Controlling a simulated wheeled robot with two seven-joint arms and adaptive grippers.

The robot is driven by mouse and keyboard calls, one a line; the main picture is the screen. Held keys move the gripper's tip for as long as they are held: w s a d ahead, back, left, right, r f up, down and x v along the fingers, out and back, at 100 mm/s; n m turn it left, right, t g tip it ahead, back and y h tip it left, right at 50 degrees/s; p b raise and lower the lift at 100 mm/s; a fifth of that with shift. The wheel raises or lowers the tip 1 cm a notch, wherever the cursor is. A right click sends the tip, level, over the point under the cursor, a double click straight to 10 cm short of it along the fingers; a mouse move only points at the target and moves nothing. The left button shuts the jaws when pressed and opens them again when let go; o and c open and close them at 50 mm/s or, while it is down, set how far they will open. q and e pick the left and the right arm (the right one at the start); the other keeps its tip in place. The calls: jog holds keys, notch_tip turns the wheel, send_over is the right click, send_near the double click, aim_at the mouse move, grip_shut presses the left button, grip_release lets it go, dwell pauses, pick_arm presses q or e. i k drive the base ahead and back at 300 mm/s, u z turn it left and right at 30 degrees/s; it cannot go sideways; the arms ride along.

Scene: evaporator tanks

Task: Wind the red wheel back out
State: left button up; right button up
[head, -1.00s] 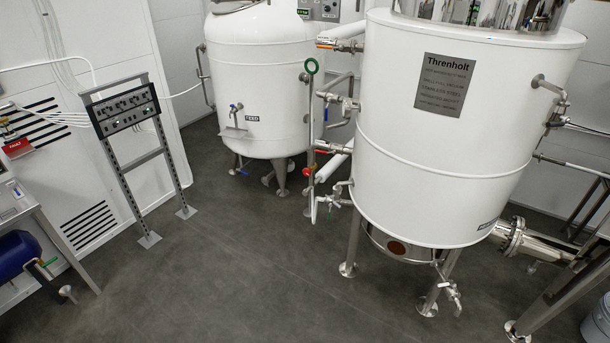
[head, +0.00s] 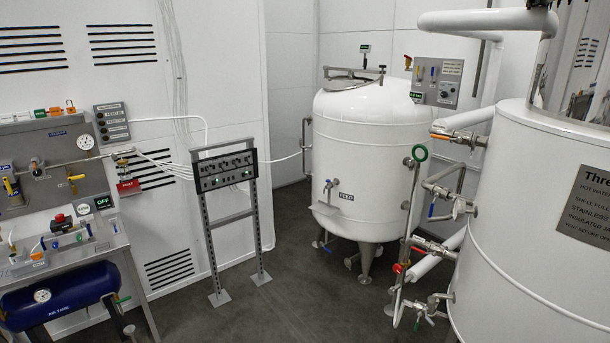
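No wheel can be singled out with certainty as the red wheel. A small red round part (head: 397,268) sits on the pipework between the two white tanks. A red-topped fitting (head: 60,218) stands on the bench at the left. A red tag (head: 128,187) hangs under a small valve (head: 122,163) on the pipe from the wall panel; that valve's wheel is too small to read clearly. Neither of my grippers is in view.
The bench (head: 75,262) stands at the left with a blue air tank (head: 65,297) below. A control rack (head: 226,172) stands in front of the wall. The feed tank (head: 365,155) is at the back, the larger tank (head: 530,240) at the right. Grey floor (head: 290,300) between is clear.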

aim_at(398, 269)
jog(key=u, duration=0.7)
jog(key=i, duration=3.05)
jog(key=z, duration=1.5)
jog(key=i, duration=0.85)
jog(key=z, duration=0.6)
